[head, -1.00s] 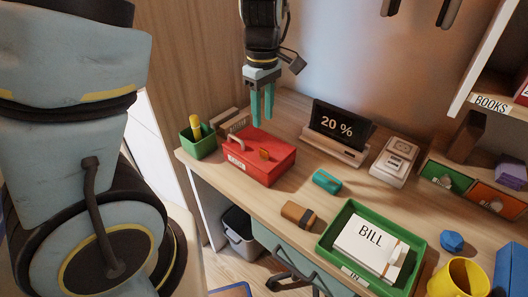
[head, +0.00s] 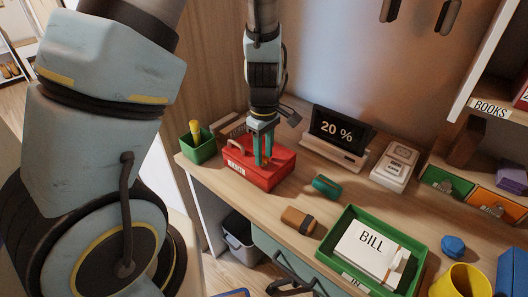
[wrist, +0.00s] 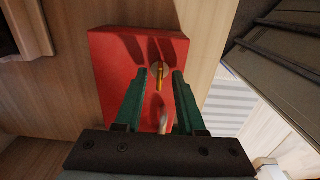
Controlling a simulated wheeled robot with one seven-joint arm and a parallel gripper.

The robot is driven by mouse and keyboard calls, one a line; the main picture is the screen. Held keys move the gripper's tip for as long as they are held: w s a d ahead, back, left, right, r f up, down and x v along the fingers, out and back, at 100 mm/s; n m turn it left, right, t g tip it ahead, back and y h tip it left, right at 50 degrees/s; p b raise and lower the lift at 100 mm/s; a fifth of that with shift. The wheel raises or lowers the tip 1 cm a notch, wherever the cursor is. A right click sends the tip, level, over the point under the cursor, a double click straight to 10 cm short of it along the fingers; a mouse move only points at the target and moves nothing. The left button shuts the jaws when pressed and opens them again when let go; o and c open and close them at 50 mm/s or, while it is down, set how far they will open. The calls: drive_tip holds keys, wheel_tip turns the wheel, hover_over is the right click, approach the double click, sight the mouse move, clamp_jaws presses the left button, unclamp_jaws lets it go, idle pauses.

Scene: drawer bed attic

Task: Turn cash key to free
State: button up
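The red cash box (head: 279,177) stands on the desk near its left end, with a white label on its front. Its lid fills the middle of the wrist view (wrist: 112,75). The small brass-coloured key (wrist: 160,76) stands in a round lock plate on the lid. My gripper (head: 262,161) points down over the box with its two green fingers apart. In the wrist view the fingertips (wrist: 160,73) lie on either side of the key, with gaps on both sides. Whether they touch the lid I cannot tell. The fingers largely hide the key in the head view.
A green pen cup (head: 198,147) stands left of the box. A teal object (head: 326,186) and a brown object (head: 299,219) lie to its right. The "20 %" display (head: 337,129) stands behind. A green tray (head: 345,238) holds a bill at the front right.

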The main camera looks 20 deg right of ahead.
drive_tip(key=shift+c, duration=0.3)
clamp_jaws()
drive_tip(key=shift+m, duration=0.4)
drive_tip(key=m, duration=0.3)
drive_tip(key=shift+m, duration=0.3)
drive_tip(key=m, duration=0.4)
drive_tip(key=shift+m, duration=0.3)
drive_tip(key=m, duration=0.4)
drive_tip(key=shift+m, duration=2.5)
